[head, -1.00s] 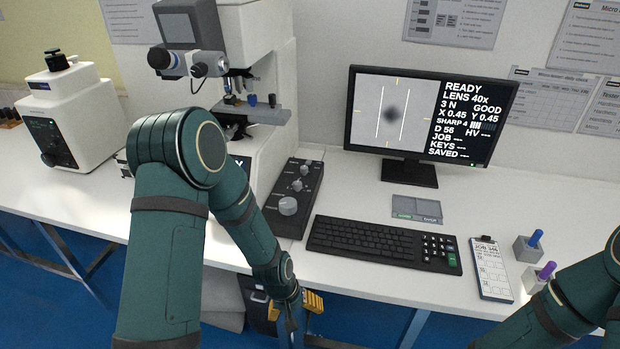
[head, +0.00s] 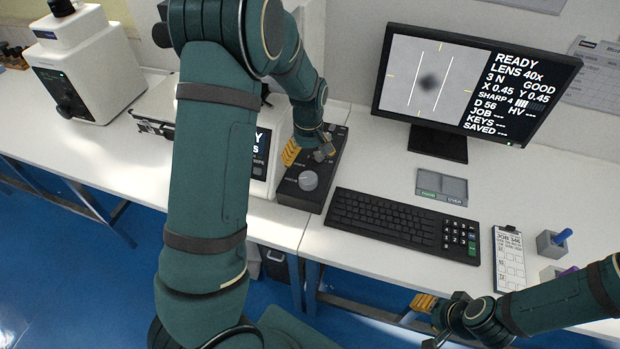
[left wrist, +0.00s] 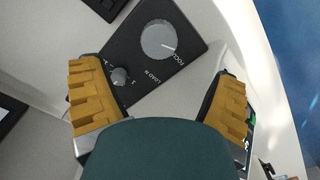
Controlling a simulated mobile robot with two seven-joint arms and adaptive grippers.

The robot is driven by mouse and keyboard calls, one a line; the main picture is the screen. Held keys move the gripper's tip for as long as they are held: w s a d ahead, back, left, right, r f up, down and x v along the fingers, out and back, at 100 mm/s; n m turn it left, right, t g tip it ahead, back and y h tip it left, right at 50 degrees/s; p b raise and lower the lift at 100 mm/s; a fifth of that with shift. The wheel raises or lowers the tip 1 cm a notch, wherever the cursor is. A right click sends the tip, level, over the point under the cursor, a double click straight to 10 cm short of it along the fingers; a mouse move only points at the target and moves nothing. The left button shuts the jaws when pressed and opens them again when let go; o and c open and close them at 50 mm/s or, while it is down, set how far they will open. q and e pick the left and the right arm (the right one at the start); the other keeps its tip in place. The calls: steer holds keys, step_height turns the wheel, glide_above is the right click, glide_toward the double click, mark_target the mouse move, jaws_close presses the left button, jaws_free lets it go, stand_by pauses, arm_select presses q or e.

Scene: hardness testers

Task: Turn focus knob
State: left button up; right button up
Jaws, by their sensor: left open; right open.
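The focus knob (head: 308,181) is a large grey round knob with a pale pointer line, at the near end of a black control box (head: 292,196). The left wrist view shows it (left wrist: 158,39) beside the printed word FOCUS. My left gripper (head: 306,153) is open above the box, its yellow-padded fingers apart. In the left wrist view the knob lies ahead of and between the fingers (left wrist: 160,78), apart from both. A smaller load knob (left wrist: 120,76) is close to the left finger. My right gripper (head: 434,318) is open and empty off the table's front edge.
The monitor (head: 474,85) reads READY, GOOD and SHARP 4, with a dark blurred mark between two lines. A keyboard (head: 400,222) lies right of the box, with a clipboard (head: 509,260) further right. The tester stands behind my left arm, mostly hidden.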

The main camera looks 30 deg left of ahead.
mark_target(309, 178)
arm_select(q)
step_height(309, 178, down, 10)
steer(key=shift+r+b, duration=0.1)
steer(key=shift+b, duration=0.4)
steer(key=shift+w, duration=0.1)
steer(key=c, duration=1.2)
